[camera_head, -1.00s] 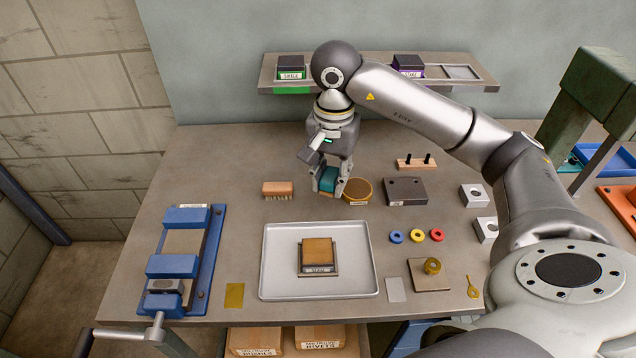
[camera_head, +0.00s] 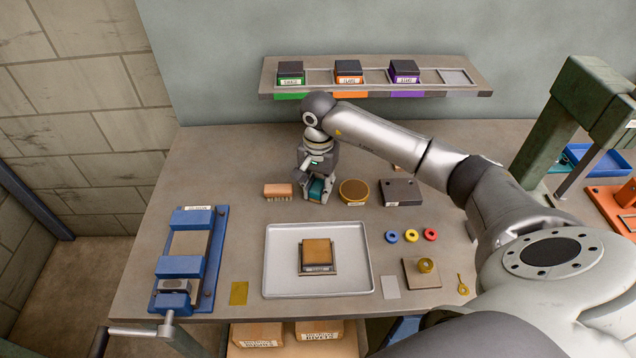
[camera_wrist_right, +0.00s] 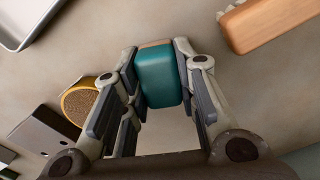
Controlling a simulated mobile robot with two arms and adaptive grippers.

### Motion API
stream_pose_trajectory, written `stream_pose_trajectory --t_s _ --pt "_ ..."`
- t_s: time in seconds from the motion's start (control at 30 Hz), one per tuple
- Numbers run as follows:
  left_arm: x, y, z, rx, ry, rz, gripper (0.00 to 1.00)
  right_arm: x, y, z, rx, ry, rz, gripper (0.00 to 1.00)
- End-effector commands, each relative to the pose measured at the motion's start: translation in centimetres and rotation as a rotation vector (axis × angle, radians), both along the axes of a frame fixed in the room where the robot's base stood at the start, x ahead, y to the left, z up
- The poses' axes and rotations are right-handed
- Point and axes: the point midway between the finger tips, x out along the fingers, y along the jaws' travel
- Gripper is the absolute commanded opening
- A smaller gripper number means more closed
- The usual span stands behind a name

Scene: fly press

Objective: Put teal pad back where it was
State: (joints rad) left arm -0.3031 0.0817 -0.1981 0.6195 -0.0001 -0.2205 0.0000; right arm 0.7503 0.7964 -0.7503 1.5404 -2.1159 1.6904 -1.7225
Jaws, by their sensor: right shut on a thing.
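The teal pad (camera_head: 316,188) is a small teal block with a tan-brown edge. My right gripper (camera_head: 317,194) is shut on it, with a finger on each side, low over the bench between the wooden brush (camera_head: 278,191) and the round amber tin (camera_head: 354,191). The right wrist view shows the teal pad (camera_wrist_right: 161,80) between the fingers (camera_wrist_right: 158,78). I cannot tell whether its underside touches the bench. My left gripper is not in view.
A metal tray (camera_head: 280,281) holds a block with a tan top (camera_head: 317,251). A dark grey block (camera_head: 401,191) stands right of the tin. A blue vise (camera_head: 187,262) is at left. The back shelf (camera_head: 375,94) holds stamps in green, orange and purple and one empty slot.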

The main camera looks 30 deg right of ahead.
Motion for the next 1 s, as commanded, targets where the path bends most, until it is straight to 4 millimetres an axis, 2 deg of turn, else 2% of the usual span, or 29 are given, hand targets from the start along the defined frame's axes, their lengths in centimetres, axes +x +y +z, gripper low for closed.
stream_pose_trajectory --t_s 0.27,0.3,0.47,0.83,0.93,1.0 --pt "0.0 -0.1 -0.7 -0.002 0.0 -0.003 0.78 0.0 0.0 -0.5 0.0 -0.001 0.0 0.08" --pt "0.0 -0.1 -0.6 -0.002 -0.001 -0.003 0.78 0.0 0.0 -0.4 0.0 -0.001 0.0 0.3" --pt "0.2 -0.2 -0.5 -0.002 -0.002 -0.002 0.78 0.0 0.0 -0.3 -0.001 -0.001 0.0 0.49" --pt "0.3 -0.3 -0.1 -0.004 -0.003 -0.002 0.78 0.0 0.0 0.0 0.0 0.0 0.0 0.49" --pt "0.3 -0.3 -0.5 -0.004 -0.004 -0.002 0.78 0.1 -0.1 0.8 -0.001 -0.005 0.001 0.49" --pt "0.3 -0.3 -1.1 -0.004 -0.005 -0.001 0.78 0.2 -0.1 2.0 -0.002 -0.006 0.001 0.49"
